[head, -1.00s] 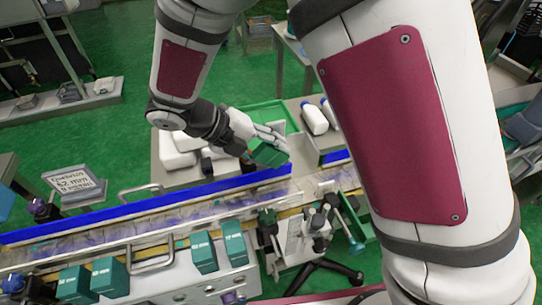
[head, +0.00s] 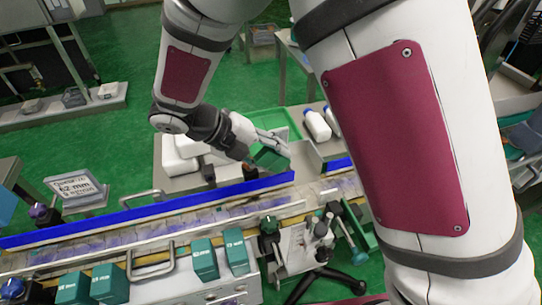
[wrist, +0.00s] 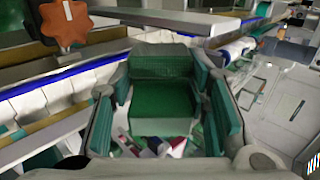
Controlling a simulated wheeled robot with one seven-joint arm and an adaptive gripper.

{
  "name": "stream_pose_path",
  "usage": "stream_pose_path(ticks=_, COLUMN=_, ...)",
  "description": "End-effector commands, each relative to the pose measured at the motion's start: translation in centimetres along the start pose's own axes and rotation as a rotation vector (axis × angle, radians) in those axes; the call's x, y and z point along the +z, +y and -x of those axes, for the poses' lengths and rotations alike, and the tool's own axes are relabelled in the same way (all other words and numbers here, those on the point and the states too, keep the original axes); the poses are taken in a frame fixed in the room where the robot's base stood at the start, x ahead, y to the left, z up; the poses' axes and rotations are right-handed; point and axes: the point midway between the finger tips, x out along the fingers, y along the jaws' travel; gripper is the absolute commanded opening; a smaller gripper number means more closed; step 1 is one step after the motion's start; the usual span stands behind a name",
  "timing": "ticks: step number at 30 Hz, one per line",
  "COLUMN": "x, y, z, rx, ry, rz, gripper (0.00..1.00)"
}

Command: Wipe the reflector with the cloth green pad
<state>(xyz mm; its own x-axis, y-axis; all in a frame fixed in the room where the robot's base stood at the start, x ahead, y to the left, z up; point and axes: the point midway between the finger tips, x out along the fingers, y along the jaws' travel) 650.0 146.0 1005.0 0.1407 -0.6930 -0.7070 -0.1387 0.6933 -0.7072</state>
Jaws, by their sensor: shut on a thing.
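My gripper (head: 270,146) is over the far side of the conveyor, near an upright grey plate (head: 304,160). In the wrist view its two teal-padded fingers (wrist: 165,115) are shut on a green pad (wrist: 163,100). The pad is a block with a ribbed back part and a smoother front part. In the head view the green pad (head: 267,159) shows below the fingers. I cannot pick out the reflector with certainty in either view. I cannot tell whether the pad touches anything.
The conveyor (head: 140,216) with a blue rail (head: 150,208) runs across the front. Teal boxes (head: 204,260) stand on its near side. Behind are a green tray (head: 258,118) and white bottles (head: 317,124). A knob on a stand (head: 269,225) rises near the conveyor.

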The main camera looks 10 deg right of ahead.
Motion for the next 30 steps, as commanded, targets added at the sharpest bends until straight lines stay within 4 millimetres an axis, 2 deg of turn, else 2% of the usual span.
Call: stream_pose_path(ticks=30, x=1.8, y=0.0, z=0.0, rx=0.0, ry=0.0, rz=0.0, gripper=0.2)
